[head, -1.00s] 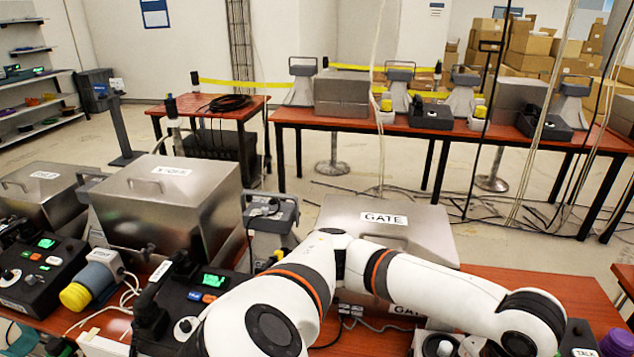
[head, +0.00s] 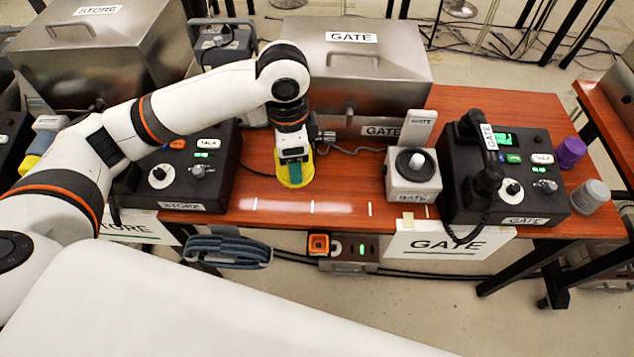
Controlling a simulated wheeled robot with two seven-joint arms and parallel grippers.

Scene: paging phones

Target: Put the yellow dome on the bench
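The yellow dome (head: 296,181) is on or just above the red-brown bench (head: 340,205), in front of the steel GATE box. My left gripper (head: 293,160) points down at the dome from above. Its dark fingers overlap the dome, with yellow showing on both sides and below. Whether the fingers are closed on it, and whether the dome touches the bench, cannot be made out. My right gripper is not in view.
The steel GATE box (head: 400,75) stands behind. A white knob unit (head: 413,185) and the black GATE phone console (head: 545,190) stand to the right; the STORE console (head: 215,185) is left. Purple (head: 570,152) and grey (head: 590,197) cups sit at the right end. Bare bench lies around the dome.

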